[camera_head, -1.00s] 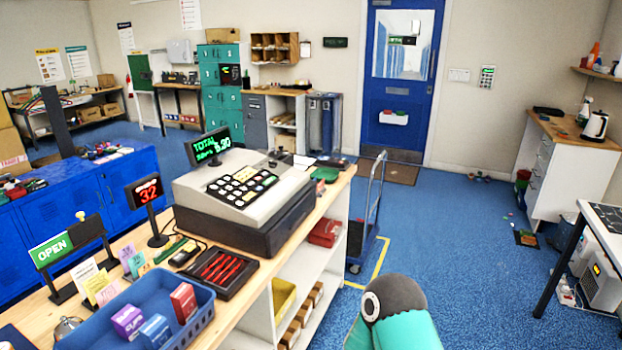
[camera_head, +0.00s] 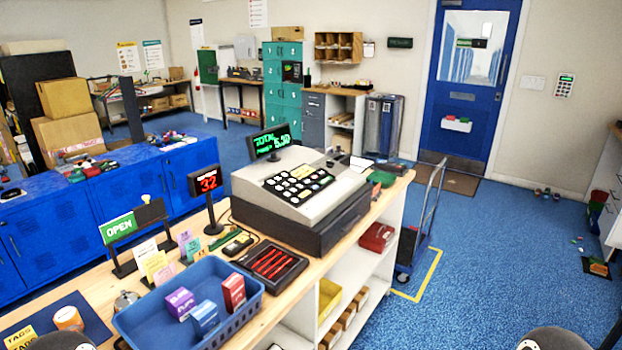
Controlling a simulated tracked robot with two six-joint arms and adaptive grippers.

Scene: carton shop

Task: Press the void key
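The grey cash register (camera_head: 294,196) stands on the wooden counter, in the middle of the head view. Its black keypad (camera_head: 299,184) faces me and carries rows of mostly pale keys. The key labels are too small to read, so I cannot tell which is the void key. A pole display (camera_head: 271,141) behind the keypad shows TOTAL and an amount in green. Neither of my grippers is in view; only dark rounded parts of my arms show at the bottom edge.
A blue bin (camera_head: 137,330) with small boxes and a black tray (camera_head: 268,266) of red pens lie in front of the register. A red number display (camera_head: 206,181) and an OPEN sign (camera_head: 119,228) stand to its left. A hand cart (camera_head: 424,215) stands on the floor at right.

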